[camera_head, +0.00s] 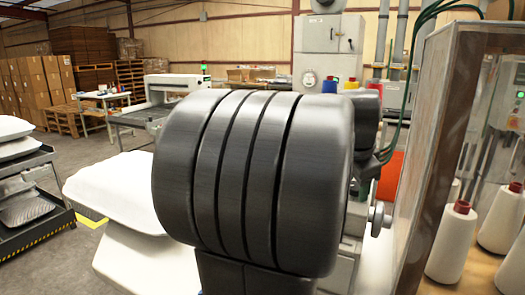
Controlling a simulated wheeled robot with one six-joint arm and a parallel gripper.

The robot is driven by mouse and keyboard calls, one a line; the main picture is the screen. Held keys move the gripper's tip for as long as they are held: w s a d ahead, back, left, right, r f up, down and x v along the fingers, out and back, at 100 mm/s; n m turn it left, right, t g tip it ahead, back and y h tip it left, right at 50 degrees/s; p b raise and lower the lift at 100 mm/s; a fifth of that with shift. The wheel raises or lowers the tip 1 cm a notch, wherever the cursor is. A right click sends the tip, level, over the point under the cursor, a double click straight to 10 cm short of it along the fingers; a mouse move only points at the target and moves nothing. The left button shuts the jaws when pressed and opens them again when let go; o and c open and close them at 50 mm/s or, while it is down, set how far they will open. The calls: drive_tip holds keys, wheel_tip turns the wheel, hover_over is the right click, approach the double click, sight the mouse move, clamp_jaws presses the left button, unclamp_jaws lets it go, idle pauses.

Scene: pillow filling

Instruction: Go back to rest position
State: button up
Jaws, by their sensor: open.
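A large dark ribbed part, which looks like a link of my own arm, fills the middle of the head view and hides much of what lies behind it. My gripper does not show in this view. A white pillow (110,190) lies at the left of the dark part, on top of another white shape (145,262). More white pillows (12,130) are stacked on a dark metal cart (35,225) at the far left.
At the right stands a framed panel (435,130), with white thread cones (452,240) behind it. A grey cabinet (327,55) stands at the back. Cardboard boxes (38,85) and a white machine (175,88) are at the back left. Some floor (85,150) is clear at left.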

drive_tip(key=n+b, duration=0.1)
drive_tip(key=n, duration=0.4)
drive_tip(key=shift+s+r+n, duration=0.1)
drive_tip(key=shift+r+n, duration=0.25)
drive_tip(key=shift+n, duration=0.05)
drive_tip(key=shift+s+a+r, duration=0.1)
drive_tip(key=shift+r, duration=0.1)
